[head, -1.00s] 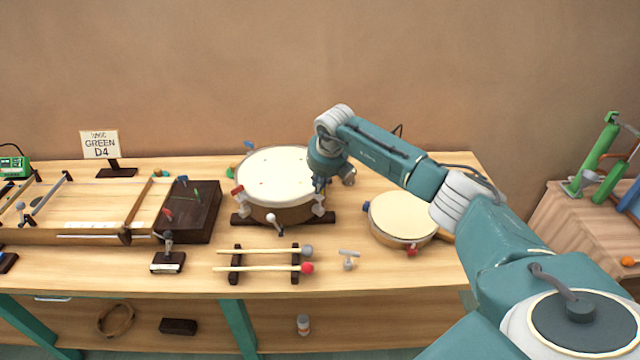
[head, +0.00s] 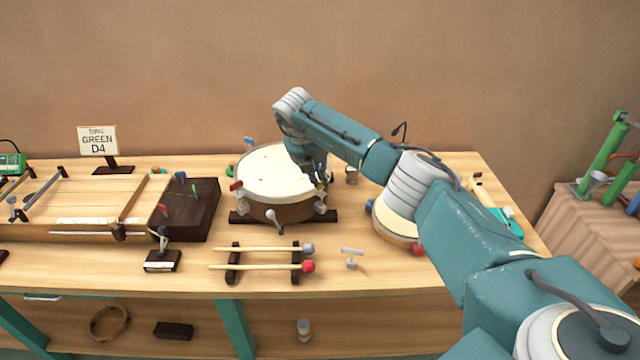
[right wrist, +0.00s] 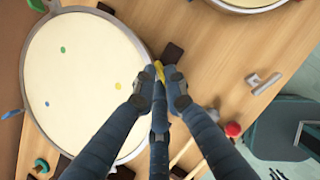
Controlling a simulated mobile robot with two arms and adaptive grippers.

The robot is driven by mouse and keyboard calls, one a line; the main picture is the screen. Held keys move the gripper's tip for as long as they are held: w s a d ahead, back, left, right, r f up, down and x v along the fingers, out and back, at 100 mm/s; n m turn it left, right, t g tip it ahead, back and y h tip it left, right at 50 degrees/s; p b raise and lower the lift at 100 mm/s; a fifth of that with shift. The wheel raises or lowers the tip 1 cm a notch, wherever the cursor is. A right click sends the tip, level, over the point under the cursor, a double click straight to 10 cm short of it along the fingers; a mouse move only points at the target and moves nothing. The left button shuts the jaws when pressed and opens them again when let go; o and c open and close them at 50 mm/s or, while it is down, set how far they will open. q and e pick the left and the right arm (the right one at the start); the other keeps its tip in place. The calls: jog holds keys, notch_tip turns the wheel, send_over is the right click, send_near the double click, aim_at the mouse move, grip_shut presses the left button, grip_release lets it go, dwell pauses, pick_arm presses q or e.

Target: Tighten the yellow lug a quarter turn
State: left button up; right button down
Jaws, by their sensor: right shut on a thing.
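The drum (head: 270,168) with a cream skin stands on a dark stand on the bench. It fills the left of the right wrist view (right wrist: 85,75). My right gripper (head: 321,182) is at the drum's right rim. In the right wrist view my right gripper (right wrist: 160,82) is shut on the yellow lug (right wrist: 159,70), whose yellow end shows between the fingertips; the fingers hide the rest. Other lugs with grey brackets sit around the rim, including a red one (head: 236,185) and a blue one (head: 249,143). My left gripper is not in view.
Two mallets (head: 262,267) lie on a dark rack in front of the drum, beside a grey T-shaped key (head: 352,257). A smaller round drum (head: 396,222) is at right, partly behind my arm. A sign (head: 98,141) reading "GREEN D4" stands at back left.

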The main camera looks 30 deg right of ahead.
jog(key=shift+m+b, duration=0.35)
jog(key=shift+m, duration=0.25)
jog(key=shift+m+g, duration=0.3)
jog(key=shift+g, duration=0.1)
jog(key=c, duration=1.8)
grip_release()
jog(key=v, duration=1.2)
